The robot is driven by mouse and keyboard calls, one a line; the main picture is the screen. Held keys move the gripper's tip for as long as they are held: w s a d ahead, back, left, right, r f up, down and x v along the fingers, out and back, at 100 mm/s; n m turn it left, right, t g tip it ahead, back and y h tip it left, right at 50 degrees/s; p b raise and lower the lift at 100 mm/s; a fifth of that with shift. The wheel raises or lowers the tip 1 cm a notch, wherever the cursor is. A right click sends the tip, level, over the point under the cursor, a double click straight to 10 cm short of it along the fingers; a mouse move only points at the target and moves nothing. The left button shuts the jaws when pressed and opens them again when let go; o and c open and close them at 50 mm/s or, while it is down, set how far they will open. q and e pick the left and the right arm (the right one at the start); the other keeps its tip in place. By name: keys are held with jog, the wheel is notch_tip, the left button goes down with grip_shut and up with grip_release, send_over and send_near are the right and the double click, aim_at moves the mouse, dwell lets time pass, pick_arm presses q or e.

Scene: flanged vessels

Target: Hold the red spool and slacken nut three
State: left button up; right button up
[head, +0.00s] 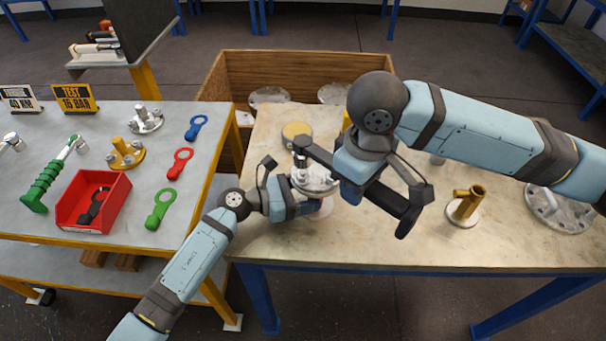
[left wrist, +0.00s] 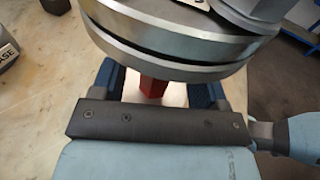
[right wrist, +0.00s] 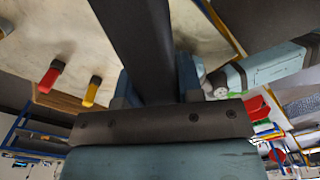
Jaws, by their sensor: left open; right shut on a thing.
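The vessel's round steel flanges (head: 316,178) stand near the table's left side, with bolts on top. In the left wrist view the red spool (left wrist: 153,88) shows as a short red neck under the stacked flanges (left wrist: 170,45). My left gripper (left wrist: 157,84) is open, with its blue fingers on either side of the red neck. My right gripper (head: 357,178) is shut on a long dark wrench (right wrist: 150,40). The wrench's far end reaches over the flange near a nut; I cannot tell whether it sits on it. The nut's number is not readable.
A brass fitting (head: 465,205) and a large flange (head: 556,208) stand to the right on the worktable (head: 400,252). The left bench holds a red bin (head: 92,200), coloured tags and a green-handled tool (head: 50,178).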

pick_arm(q)
jog(key=v, duration=1.1)
